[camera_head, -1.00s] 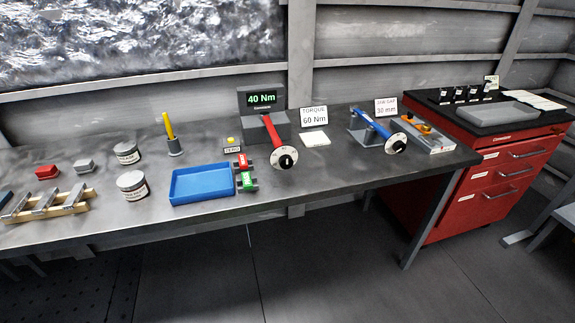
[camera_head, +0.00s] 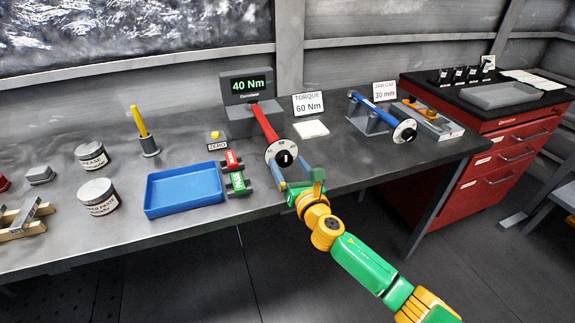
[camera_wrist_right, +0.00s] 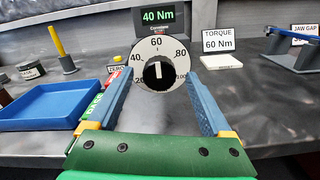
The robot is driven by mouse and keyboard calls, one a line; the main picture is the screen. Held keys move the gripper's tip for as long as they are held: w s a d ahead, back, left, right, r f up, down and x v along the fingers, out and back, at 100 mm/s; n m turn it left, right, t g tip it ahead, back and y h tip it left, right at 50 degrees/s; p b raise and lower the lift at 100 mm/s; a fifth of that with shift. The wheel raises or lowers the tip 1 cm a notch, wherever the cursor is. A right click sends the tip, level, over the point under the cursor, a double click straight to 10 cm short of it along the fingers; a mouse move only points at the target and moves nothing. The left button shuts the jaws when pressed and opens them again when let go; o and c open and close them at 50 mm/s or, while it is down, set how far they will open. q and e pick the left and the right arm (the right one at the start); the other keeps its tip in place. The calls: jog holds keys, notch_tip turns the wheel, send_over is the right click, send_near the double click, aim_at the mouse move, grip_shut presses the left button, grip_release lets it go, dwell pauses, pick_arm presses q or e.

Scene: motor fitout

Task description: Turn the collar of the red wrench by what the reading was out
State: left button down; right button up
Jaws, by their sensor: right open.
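The red wrench (camera_head: 264,121) rests with its far end at the tester (camera_head: 240,120), whose green display (camera_head: 251,84) reads 40 Nm. Its near end carries a white dial (camera_head: 273,149) with a black knob as collar (camera_head: 284,159). In the right wrist view the dial (camera_wrist_right: 139,83) shows marks 20 to 100, and the knob's (camera_wrist_right: 158,74) white line points up, towards 60. A card (camera_head: 308,104) reads TORQUE 60 Nm. My right gripper (camera_head: 296,178) is open, just in front of the dial, its fingers either side of the knob. Contact is not visible. My left gripper is out of view.
A blue wrench (camera_head: 374,108) on a stand is to the right. A red cabinet (camera_head: 508,142) stands beyond the bench's right end.

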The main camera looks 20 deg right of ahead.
jog(key=shift+w+f, duration=0.1)
jog(key=shift+w, duration=0.3)
jog(key=shift+s, duration=0.15)
grip_shut()
jog(key=m, duration=0.5)
jog(key=shift+m, duration=0.4)
jog(key=m, duration=0.5)
jog(key=shift+m, duration=0.4)
